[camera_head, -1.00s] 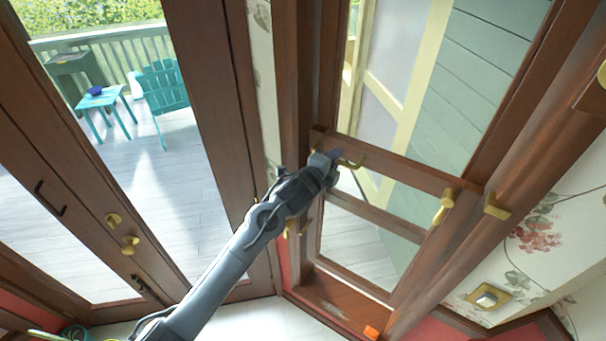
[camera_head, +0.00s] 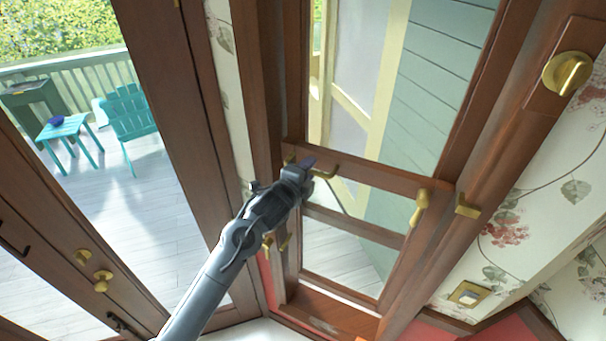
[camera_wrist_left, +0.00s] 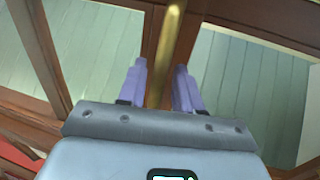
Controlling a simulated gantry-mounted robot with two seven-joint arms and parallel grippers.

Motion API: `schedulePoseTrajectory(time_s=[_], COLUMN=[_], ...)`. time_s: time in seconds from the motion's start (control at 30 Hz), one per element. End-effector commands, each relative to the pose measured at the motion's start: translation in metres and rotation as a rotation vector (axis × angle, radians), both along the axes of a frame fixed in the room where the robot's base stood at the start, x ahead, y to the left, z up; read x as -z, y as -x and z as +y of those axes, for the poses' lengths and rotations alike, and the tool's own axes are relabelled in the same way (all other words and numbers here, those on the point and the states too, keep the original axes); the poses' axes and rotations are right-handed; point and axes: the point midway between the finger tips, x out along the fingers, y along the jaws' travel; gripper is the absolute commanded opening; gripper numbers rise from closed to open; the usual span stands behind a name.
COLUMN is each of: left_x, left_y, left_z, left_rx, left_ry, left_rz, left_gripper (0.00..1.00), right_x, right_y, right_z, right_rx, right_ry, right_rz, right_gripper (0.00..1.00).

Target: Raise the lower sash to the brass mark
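The window's lower sash is a brown wooden frame; its upper rail (camera_head: 385,180) crosses the head view with a brass hook-shaped lift (camera_head: 326,173) on it. My left gripper (camera_head: 306,163) is at that rail, at the left end of the lift. In the left wrist view, its two purple fingers (camera_wrist_left: 163,85) stand apart, with a brass bar (camera_wrist_left: 170,40) running between them; firm contact on both sides does not show. A brass piece (camera_head: 467,206) sits on the right jamb; I cannot tell if it is the mark. My right gripper is out of view.
A brass catch (camera_head: 420,207) is at the rail's right end. A second wooden rail (camera_head: 355,225) runs below. A glazed door (camera_head: 95,265) stands at left. Floral wallpaper with a brass switch plate (camera_head: 469,293) is at right.

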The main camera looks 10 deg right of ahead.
Motion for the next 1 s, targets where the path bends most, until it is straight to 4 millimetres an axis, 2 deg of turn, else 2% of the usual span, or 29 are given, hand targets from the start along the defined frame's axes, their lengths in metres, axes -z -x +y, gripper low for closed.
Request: schedulePoseTrajectory(time_s=[0.27,0.7,1.0], left_x=[-0.002,-0.015,-0.021], left_y=[0.014,0.065,0.085], left_z=[0.011,0.044,0.057], left_rx=[0.000,0.000,0.000], left_ry=[0.001,-0.001,0.001], left_rz=[-0.001,-0.003,-0.001], left_gripper=[0.34,0.34,0.34], right_x=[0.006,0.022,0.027], right_y=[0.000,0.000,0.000], right_z=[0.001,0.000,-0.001], right_rx=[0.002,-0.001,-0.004], right_ry=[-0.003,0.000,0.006], right_rz=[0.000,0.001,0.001], right_gripper=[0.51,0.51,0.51])
